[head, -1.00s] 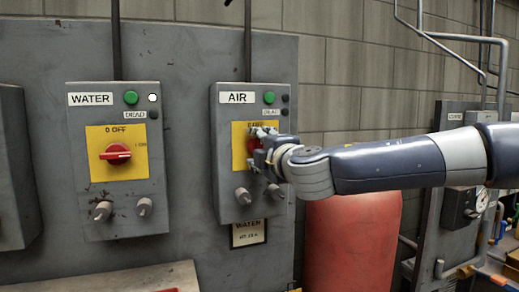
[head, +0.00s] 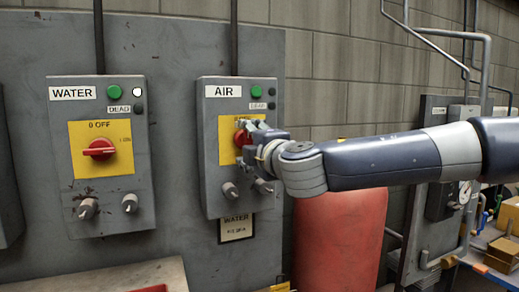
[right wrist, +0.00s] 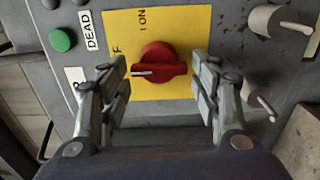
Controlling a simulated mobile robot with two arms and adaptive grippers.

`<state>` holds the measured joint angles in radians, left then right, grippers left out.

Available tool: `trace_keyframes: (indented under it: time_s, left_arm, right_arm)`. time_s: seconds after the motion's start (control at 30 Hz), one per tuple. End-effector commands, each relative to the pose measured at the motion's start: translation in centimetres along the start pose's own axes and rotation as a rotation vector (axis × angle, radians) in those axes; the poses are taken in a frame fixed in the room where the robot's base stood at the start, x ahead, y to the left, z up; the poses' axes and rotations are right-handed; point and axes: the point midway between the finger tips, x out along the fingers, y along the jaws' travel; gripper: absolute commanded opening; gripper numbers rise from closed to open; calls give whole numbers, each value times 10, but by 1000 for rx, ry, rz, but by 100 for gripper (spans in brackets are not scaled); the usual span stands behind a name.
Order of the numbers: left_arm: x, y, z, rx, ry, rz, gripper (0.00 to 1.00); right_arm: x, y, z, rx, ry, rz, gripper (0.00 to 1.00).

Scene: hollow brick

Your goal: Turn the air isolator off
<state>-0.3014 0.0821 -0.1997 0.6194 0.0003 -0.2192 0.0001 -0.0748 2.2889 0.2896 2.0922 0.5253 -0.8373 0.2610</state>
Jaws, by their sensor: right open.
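The AIR isolator box (head: 208,160) is grey, with a green lamp and a yellow plate (head: 226,146). Its red rotary knob (head: 241,138) is partly hidden by my right gripper (head: 250,132) in the head view. In the right wrist view, the red knob (right wrist: 160,70) lies between the open fingers of my right gripper (right wrist: 160,80), with a gap on each side. The knob's white line points left, towards the partly hidden OFF marking; "I ON" reads at the top. My left gripper is not in view.
The WATER isolator box (head: 60,150), with its own red knob (head: 100,149), stands left of the AIR box. Grey stub valves (head: 230,190) sit below the AIR plate. A red cylinder (head: 340,240) stands below my right arm. Pipes and equipment fill the right side.

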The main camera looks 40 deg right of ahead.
Motion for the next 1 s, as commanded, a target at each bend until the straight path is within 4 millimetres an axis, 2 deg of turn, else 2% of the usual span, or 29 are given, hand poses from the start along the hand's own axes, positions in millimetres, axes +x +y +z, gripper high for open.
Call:
trace_keyframes:
  time_s: [0.3, 0.5, 0.7, 1.0]
  left_arm:
    - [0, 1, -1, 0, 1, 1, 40]
    - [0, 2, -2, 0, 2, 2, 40]
    - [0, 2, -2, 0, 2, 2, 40]
    - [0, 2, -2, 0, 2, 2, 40]
  right_arm:
    - [-60, 2, 0, 1, 2, 5, 58]
    - [-88, 1, 0, 0, 2, 3, 58]
    - [-101, 0, 0, -1, 0, 1, 58]
    - [-103, 0, 0, -2, 0, 0, 58]
